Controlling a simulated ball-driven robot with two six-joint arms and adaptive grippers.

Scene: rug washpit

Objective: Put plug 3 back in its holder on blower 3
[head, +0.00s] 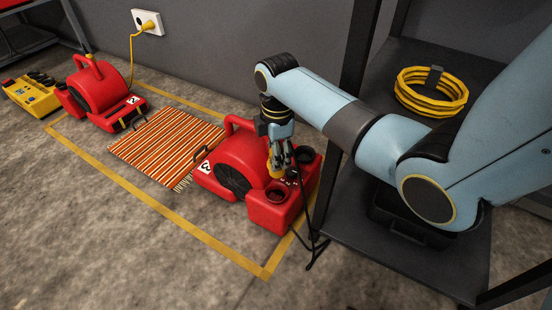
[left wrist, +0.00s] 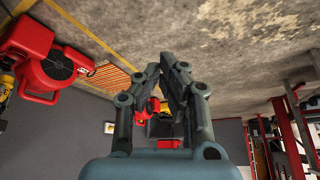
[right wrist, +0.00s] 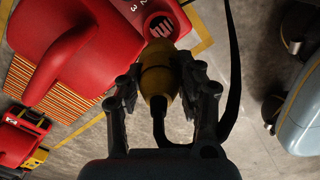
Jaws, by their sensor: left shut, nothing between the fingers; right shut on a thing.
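Blower 3 (head: 238,158) is the red blower with a white label 3 (head: 205,167), standing at the right end of the striped rug. My right gripper (head: 281,160) is shut on the yellow plug (right wrist: 158,75), over this end of the blower. In the right wrist view a round opening (right wrist: 162,27) lies just beyond the plug's front end; I cannot tell whether they touch. My left gripper (left wrist: 160,72) is shut and empty, away from the blower.
A dark shelf (head: 400,250) with a coiled yellow hose (head: 432,92) stands close on the right. A dark cord (right wrist: 232,80) loops beside the plug. The striped rug (head: 165,145), another red blower (head: 98,92) and a yellow box (head: 32,95) are left. Floor in front is clear.

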